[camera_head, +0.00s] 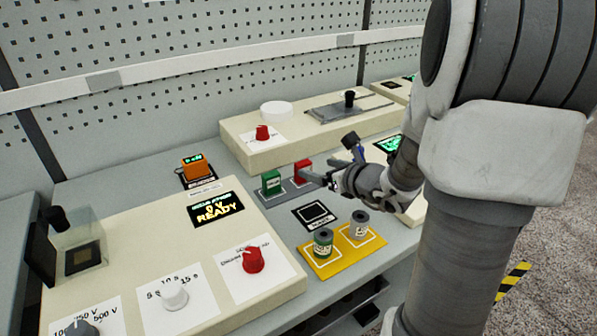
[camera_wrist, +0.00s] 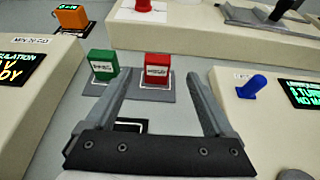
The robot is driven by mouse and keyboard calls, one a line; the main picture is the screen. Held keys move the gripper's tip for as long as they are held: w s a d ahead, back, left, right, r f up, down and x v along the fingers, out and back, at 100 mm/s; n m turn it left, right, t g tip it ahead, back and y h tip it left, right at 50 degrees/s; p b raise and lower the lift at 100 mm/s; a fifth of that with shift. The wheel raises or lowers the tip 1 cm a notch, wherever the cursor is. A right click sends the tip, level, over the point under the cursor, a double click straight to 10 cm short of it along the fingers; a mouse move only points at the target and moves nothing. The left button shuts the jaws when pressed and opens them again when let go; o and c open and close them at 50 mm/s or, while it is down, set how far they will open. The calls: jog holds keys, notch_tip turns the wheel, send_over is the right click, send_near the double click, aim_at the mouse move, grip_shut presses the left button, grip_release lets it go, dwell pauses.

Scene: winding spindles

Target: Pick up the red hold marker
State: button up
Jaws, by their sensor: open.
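The red hold marker (camera_head: 302,171) is a small upright red block with a white label. It stands on a grey pad beside the green marker (camera_head: 271,182). My gripper (camera_wrist: 158,74) is open and empty. In the head view my gripper (camera_head: 318,178) is just to the right of the red marker, partly hidden by its own wrist.
A cream console with a red knob (camera_head: 253,260) is at front left. Another cream unit (camera_head: 250,150) is behind the markers. An orange display block (camera_head: 197,167) stands at left. A yellow tray (camera_head: 327,268) with two spools is in front. A blue lever (camera_wrist: 251,86) is at right.

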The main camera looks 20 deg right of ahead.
aim_at(306, 165)
jog(key=shift+a+b+x, duration=0.2)
jog(key=shift+b+x, duration=0.4)
jog(key=shift+x, duration=2.5)
jog(key=shift+s, duration=0.15)
jog(key=shift+c, duration=0.3)
grip_shut()
